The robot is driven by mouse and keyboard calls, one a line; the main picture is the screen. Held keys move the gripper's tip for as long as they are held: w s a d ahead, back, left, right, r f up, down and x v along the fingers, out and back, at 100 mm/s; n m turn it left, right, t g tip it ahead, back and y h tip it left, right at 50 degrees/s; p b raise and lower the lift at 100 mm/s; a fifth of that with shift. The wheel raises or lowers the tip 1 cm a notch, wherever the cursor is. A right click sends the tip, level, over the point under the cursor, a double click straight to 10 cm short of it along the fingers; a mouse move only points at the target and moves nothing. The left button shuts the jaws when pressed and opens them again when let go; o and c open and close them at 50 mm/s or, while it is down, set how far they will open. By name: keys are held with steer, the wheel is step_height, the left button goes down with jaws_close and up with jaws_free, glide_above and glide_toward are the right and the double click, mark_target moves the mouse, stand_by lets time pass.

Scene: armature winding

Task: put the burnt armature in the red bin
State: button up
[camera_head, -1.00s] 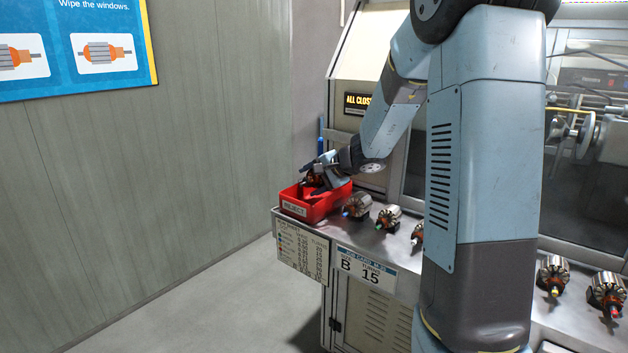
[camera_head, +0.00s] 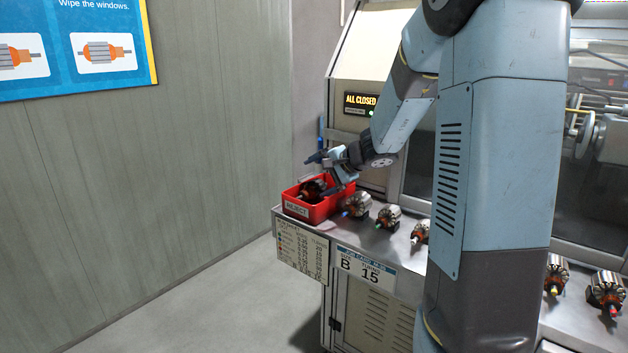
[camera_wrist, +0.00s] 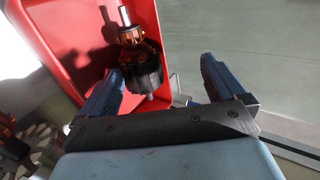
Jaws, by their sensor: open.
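The burnt armature (camera_head: 313,190), dark with a copper-coloured end, lies inside the red bin (camera_head: 322,210) labelled REJECT at the left end of the bench. In the wrist view the armature (camera_wrist: 142,65) lies against the floor of the red bin (camera_wrist: 75,45), with its shaft showing at both ends. My gripper (camera_head: 330,168) is above the bin. In the wrist view my gripper (camera_wrist: 160,85) has its two fingers spread wide, with nothing held between them. The armature is apart from the fingers.
Several other armatures stand along the bench; the nearest to the bin is one with a blue tip (camera_head: 357,205). A job card (camera_head: 366,270) hangs on the bench front. A lit sign reading ALL CLOSED (camera_head: 361,100) is on the machine behind. Open floor lies left of the bench.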

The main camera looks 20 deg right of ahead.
steer(key=v, duration=1)
steer(key=shift+r, duration=0.25)
steer(key=shift+s, duration=0.1)
steer(key=s+a+r+n+g+h, duration=0.1)
steer(key=s+a+n+g, duration=0.2)
steer(key=s, duration=0.4)
steer(key=s+a+r+n+h, duration=0.1)
steer(key=s+a+n, duration=0.2)
steer(key=s+a, duration=0.3)
steer(key=s+d+n+h, duration=0.3)
steer(key=s+n+h, duration=0.1)
steer(key=s, duration=1.1)
steer(key=shift+s+d+f+n+h, duration=0.2)
steer(key=shift+s+n+h, duration=0.1)
steer(key=shift+n, duration=0.2)
